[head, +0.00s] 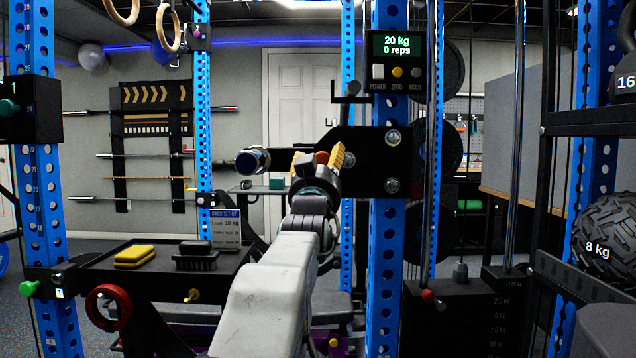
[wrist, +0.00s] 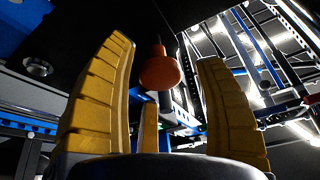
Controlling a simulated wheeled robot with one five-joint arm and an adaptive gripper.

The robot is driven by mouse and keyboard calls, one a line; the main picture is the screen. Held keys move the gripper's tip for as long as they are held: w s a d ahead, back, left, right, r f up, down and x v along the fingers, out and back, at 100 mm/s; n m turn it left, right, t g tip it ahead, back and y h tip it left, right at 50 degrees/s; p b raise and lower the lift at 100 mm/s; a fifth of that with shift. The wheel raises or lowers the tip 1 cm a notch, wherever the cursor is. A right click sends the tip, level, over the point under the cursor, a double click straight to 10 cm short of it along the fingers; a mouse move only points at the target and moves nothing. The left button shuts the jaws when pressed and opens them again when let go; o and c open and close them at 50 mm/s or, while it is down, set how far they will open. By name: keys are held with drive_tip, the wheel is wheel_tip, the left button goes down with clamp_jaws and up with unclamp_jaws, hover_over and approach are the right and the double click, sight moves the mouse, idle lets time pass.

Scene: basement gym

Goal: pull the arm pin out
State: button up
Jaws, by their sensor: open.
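The arm pin's orange-red knob (wrist: 160,72) hangs on a thin stem below a dark plate in the wrist view. In the head view the knob (head: 321,157) is a small red patch, partly hidden by my gripper. My gripper (head: 320,161) is open, its yellow fingers beside the black arm bracket (head: 366,150). In the wrist view my gripper (wrist: 167,58) has one finger left of the knob and one right, with gaps on both sides. A third yellow finger shows lower, behind. The pin's shaft inside the bracket is hidden.
A blue rack upright (head: 389,245) stands just right of my gripper, with a display box (head: 395,62) above. A red-knobbed pin (head: 428,295) sits by the weight stack at right.

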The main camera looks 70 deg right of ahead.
drive_tip(key=v, duration=1.1)
drive_tip(key=shift+a, duration=0.1)
idle(0.6)
